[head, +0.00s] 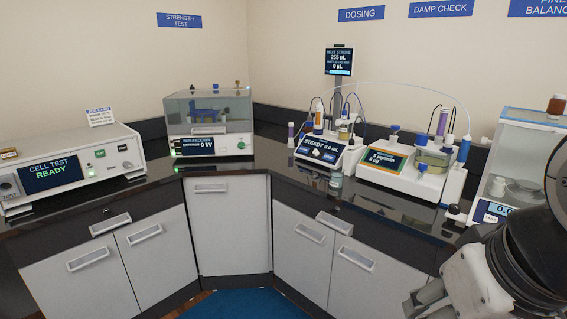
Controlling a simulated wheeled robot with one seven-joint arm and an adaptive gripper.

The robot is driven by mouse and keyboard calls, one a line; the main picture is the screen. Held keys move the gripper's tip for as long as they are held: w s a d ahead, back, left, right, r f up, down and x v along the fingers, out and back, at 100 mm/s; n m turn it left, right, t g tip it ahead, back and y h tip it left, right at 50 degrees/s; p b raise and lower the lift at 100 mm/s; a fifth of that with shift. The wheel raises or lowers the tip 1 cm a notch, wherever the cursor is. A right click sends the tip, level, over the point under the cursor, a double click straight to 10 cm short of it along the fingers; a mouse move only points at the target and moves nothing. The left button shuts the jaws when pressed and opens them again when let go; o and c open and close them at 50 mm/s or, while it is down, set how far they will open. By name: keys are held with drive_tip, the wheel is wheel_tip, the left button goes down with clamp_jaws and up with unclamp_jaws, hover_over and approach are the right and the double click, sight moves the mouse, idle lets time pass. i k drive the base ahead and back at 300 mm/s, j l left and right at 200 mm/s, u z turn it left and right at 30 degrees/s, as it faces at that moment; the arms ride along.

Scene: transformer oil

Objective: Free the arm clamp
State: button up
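No part is clearly recognisable as the arm clamp at this size. The dosing unit (318,151) stands on the back right counter, with a post and a small display (339,62) above it. To its right is the damp check unit (408,178), with a glass vessel (434,160), upright tubes and blue parts. A thin clear tube arches between the two units. Small fittings on both are too fine to tell apart.
A cell test box (68,165) stands at the left, and a strength test unit (208,122) in the back corner. A glass-sided balance (520,165) stands at the right, partly behind my arm. The dark counter (150,192) has free room at its front, above grey cabinets.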

sight(360, 113)
drive_tip(key=i+j+z, duration=0.25)
drive_tip(key=i, duration=0.3)
drive_tip(key=i+j+z, duration=0.25)
drive_tip(key=i+j, duration=0.25)
drive_tip(key=i+j+z, duration=0.95)
drive_tip(key=j, duration=0.3)
